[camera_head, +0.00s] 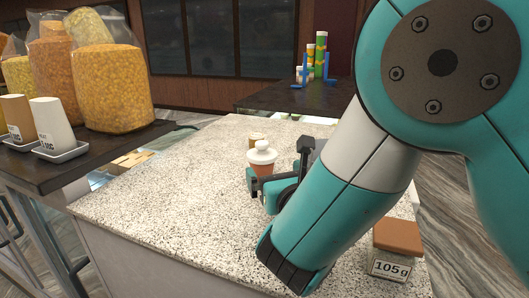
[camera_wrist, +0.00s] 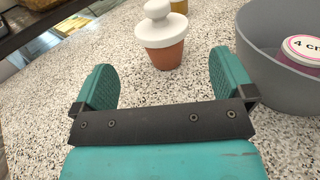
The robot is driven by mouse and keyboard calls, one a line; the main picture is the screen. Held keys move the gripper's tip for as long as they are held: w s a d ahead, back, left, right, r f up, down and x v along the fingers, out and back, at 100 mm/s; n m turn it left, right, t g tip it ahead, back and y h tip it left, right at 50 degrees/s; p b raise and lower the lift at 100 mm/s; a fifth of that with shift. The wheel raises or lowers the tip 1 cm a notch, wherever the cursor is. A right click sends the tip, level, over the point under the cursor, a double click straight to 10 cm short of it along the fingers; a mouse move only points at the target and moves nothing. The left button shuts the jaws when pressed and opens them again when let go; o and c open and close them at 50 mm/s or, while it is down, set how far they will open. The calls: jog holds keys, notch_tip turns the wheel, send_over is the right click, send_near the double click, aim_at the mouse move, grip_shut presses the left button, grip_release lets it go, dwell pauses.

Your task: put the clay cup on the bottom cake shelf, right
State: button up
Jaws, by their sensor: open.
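The clay cup (camera_head: 264,168) is terracotta with a white, knobbed top. It stands upright on the speckled stone counter in the head view, just beyond my gripper (camera_head: 281,186). In the wrist view the cup (camera_wrist: 166,55) stands straight ahead, between the lines of the two teal fingers. My gripper (camera_wrist: 162,72) is open and empty, and the cup looks slightly beyond the fingertips. My arm hides part of the counter in the head view. I cannot tell for sure which surface is the bottom cake shelf.
A grey bowl (camera_wrist: 262,75) holding a pink-labelled item is close to the right finger. A box marked 105 g (camera_head: 397,252) sits at right. A dark shelf (camera_head: 85,153) with snack bags and cups is at left; the counter's front left is clear.

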aim_at(262, 153)
jog(key=p+x, duration=0.2)
jog(key=x, duration=0.2)
jog(key=shift+w, duration=0.25)
jog(key=p+x, duration=0.4)
jog(key=x, duration=0.1)
jog(key=shift+d, duration=0.1)
jog(key=shift+f, duration=0.15)
jog(key=c, duration=1)
notch_tip(262, 153, up, 16)
jog(key=b, duration=0.6)
jog(key=shift+w+f, duration=0.1)
